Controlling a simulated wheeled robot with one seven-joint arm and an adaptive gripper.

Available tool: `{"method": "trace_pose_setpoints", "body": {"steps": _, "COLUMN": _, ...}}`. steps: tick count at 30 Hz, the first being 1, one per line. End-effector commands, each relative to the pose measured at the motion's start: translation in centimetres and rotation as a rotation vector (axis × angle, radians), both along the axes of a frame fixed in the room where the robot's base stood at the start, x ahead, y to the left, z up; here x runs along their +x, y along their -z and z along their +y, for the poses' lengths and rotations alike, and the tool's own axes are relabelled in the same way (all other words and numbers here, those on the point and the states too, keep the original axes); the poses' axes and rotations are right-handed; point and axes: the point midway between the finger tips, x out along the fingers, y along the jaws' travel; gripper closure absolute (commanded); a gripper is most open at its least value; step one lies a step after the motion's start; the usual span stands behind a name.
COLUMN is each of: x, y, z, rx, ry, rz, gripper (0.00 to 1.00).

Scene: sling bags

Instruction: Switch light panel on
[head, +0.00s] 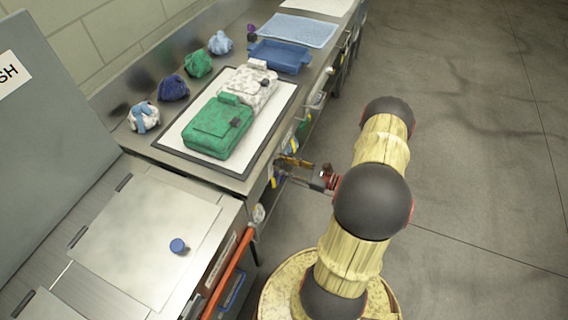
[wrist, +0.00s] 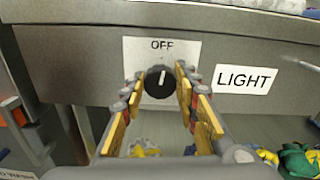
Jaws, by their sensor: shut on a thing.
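The light panel's black dial knob (wrist: 158,85) shows in the wrist view on a white plate on the metal counter front. Its white mark points up, close to the word OFF. A label (wrist: 244,79) beside it reads LIGHT. My gripper (wrist: 159,88) has its yellow-padded fingers on both sides of the knob and is shut on it. In the head view my gripper (head: 294,162) reaches the counter's front edge, and the knob is hidden there. The light panel (head: 259,128) is a pale, dark-framed board on the counter.
A green sling bag (head: 212,132) and a white patterned bag (head: 247,88) lie on the panel. Several cloth bundles (head: 173,88) line the back. A blue tray (head: 279,57) stands beyond. An orange rail (head: 228,274) is at the near front. The floor at right is clear.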

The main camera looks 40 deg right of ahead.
Motion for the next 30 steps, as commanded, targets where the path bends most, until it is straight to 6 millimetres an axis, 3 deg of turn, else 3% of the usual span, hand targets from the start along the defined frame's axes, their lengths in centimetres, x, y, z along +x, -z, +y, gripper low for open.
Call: {"method": "trace_pose_setpoints", "body": {"steps": 30, "x": 0.13, "y": -0.06, "z": -0.33, "rx": 0.879, "ry": 0.001, "rz": 0.364, "gripper": 0.95}}
